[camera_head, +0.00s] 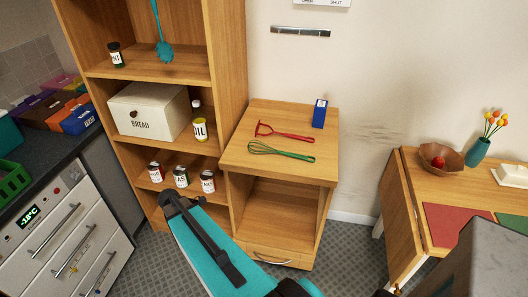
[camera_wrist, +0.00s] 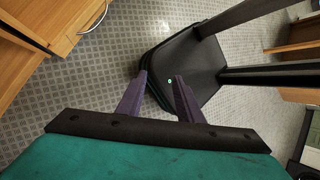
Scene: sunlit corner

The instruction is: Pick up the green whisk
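The green whisk (camera_head: 282,151) lies flat on top of the low wooden cabinet (camera_head: 317,165) in the head view. Its wire loops point left and its handle points right. A red utensil (camera_head: 285,134) lies just behind it, apart from it. My gripper (camera_wrist: 161,78) shows in the wrist view with its two fingers apart and nothing between them. It faces the floor and a dark object, away from the whisk. The whisk is not seen in the wrist view. My teal arm is in front of the cabinet, below its top.
A blue box (camera_head: 320,113) stands at the cabinet's back right. A tall shelf (camera_head: 228,60) rises on the left, with a bread box (camera_head: 147,111), an oil jar (camera_head: 199,128) and several cans. A table (camera_head: 410,200) with a bowl (camera_head: 441,157) stands at right.

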